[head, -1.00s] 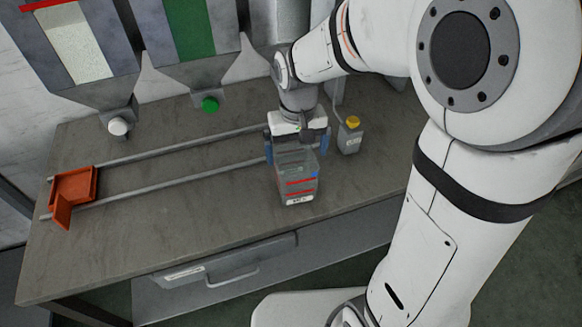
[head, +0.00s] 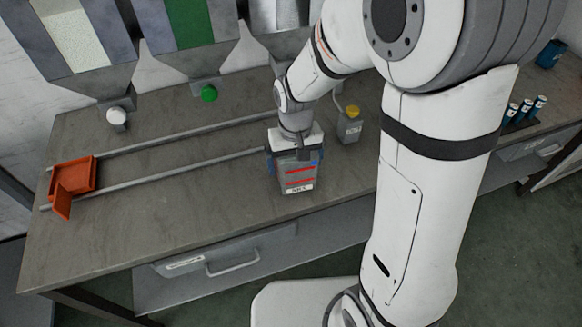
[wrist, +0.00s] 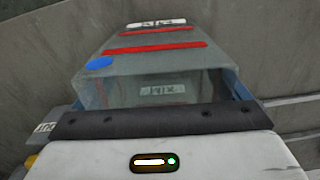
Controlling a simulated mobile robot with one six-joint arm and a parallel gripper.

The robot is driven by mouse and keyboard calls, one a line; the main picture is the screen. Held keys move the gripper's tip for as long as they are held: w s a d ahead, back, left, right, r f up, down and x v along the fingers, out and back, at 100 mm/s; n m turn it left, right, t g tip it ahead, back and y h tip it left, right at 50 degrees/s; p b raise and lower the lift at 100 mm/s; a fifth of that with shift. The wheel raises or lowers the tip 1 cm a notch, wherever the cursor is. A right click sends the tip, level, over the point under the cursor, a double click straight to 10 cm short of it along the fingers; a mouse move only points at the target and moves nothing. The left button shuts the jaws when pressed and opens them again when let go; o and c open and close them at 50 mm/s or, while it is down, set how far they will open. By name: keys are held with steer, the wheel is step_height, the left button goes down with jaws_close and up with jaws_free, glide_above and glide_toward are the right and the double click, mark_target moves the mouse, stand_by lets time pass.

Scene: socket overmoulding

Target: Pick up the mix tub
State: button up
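The mix tub (head: 295,175) is a grey, open-topped tub with red stripes, a blue spot and a white label. It stands upright on the bench. My gripper (head: 295,160) is above it, its blue fingers reaching down on the left and right sides of the tub. In the wrist view the tub (wrist: 150,65) fills the space between the fingers, with blue finger surface close along its sides. Whether the fingers press on the walls or leave a small gap cannot be made out. Part of the tub's top is hidden by my gripper.
Two rails (head: 185,165) run left to an orange tray (head: 75,178). Hoppers with nozzles (head: 209,94) hang behind. The bench front is clear.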

steer(key=c, duration=0.7)
steer(key=shift+r, duration=0.1)
